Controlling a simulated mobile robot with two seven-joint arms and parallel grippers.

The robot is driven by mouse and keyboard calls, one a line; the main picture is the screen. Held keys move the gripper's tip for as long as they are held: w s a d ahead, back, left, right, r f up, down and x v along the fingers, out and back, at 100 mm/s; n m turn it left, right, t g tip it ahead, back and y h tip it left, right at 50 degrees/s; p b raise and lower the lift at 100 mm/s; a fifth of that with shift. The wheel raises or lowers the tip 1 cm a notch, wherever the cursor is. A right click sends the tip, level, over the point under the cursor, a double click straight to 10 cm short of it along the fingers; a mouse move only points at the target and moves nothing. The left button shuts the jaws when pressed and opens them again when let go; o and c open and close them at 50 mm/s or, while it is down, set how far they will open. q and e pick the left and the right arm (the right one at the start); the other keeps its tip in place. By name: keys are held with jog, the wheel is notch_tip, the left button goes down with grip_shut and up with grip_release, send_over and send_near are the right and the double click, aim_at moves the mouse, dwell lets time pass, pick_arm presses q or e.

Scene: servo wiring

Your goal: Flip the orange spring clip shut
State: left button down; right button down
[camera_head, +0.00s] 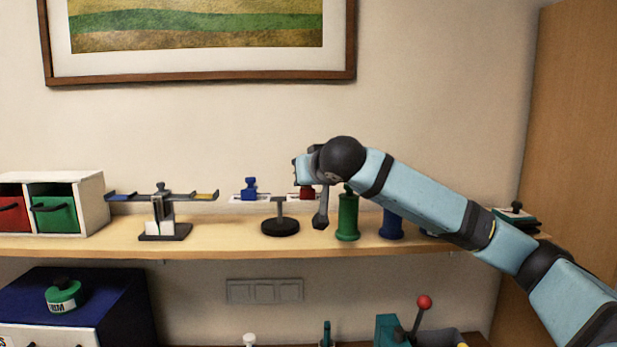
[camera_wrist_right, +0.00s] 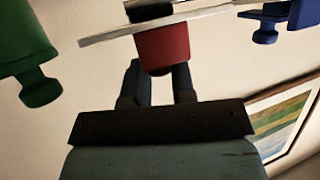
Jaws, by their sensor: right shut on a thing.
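No orange spring clip can be made out in either view. My right gripper (camera_head: 306,182) reaches over the shelf from the right, at a red piece (camera_head: 307,193) on the right end of a small two-armed stand (camera_head: 280,213). In the right wrist view, which is upside down, my right gripper (camera_wrist_right: 158,78) is shut on the red piece (camera_wrist_right: 162,48). The red piece meets a pale plate (camera_wrist_right: 120,33) there. My left gripper is not in view.
A blue piece (camera_head: 250,189) sits on the stand's left end. A green spool (camera_head: 348,217) and a blue spool (camera_head: 391,225) stand just right of it. A balance (camera_head: 165,220) and a white drawer unit (camera_head: 93,205) are further left. A red-knobbed lever (camera_head: 423,303) is below.

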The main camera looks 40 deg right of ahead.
jog(key=c, duration=0.9)
grip_release()
jog(key=shift+c, duration=0.2)
jog(key=b+v, duration=0.2)
jog(key=v, duration=1.1)
jog(key=shift+s, duration=0.35)
jog(key=shift+r, duration=0.1)
